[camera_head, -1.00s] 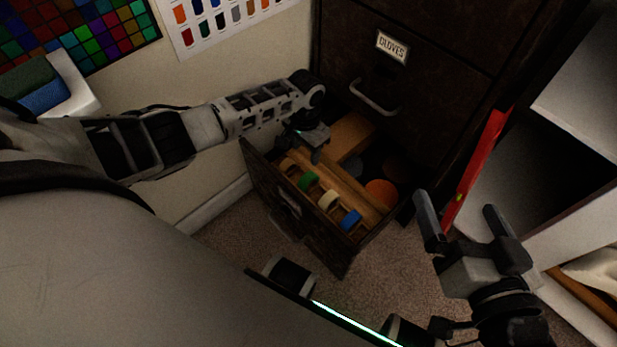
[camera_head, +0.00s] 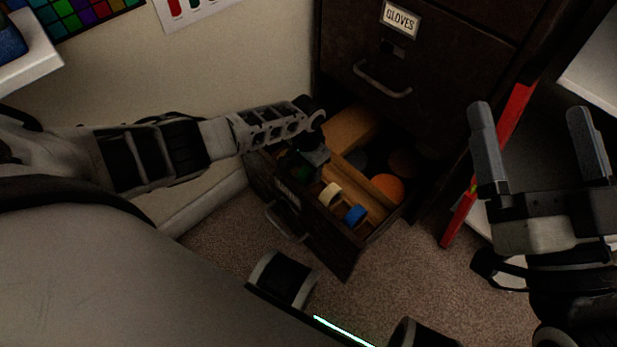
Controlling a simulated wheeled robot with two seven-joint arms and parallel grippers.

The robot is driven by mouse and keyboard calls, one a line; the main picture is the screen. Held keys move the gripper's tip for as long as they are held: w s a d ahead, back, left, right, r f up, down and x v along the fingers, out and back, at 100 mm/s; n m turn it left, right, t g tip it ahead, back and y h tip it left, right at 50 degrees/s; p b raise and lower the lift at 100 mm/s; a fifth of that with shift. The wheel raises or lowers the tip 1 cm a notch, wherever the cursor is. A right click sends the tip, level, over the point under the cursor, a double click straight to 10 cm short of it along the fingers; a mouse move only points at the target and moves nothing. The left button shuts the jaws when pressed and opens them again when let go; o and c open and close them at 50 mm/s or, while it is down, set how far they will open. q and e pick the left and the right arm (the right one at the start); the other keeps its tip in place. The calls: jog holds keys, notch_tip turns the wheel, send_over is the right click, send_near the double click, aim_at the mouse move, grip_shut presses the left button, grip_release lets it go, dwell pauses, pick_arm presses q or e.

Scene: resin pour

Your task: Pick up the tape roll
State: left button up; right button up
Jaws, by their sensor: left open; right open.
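An open drawer (camera_head: 357,246) at the foot of a dark cabinet holds several tape rolls in a wooden rack. A cream roll (camera_head: 330,194) and a blue roll (camera_head: 355,214) show clearly. A green roll (camera_head: 300,172) is dim and partly covered by my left gripper. Other rolls at the back are hidden or too dark to tell. My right gripper (camera_head: 535,135) is open and empty, to the right of the drawer.
Orange (camera_head: 387,190) and dark round things lie in the drawer's right part. A red upright bar (camera_head: 500,160) stands between the cabinet and a white shelf. Carpet (camera_head: 420,275) is free in front.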

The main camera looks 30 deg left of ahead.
pick_arm(q)
jog(key=c, duration=1.1)
jog(key=shift+o, duration=0.2)
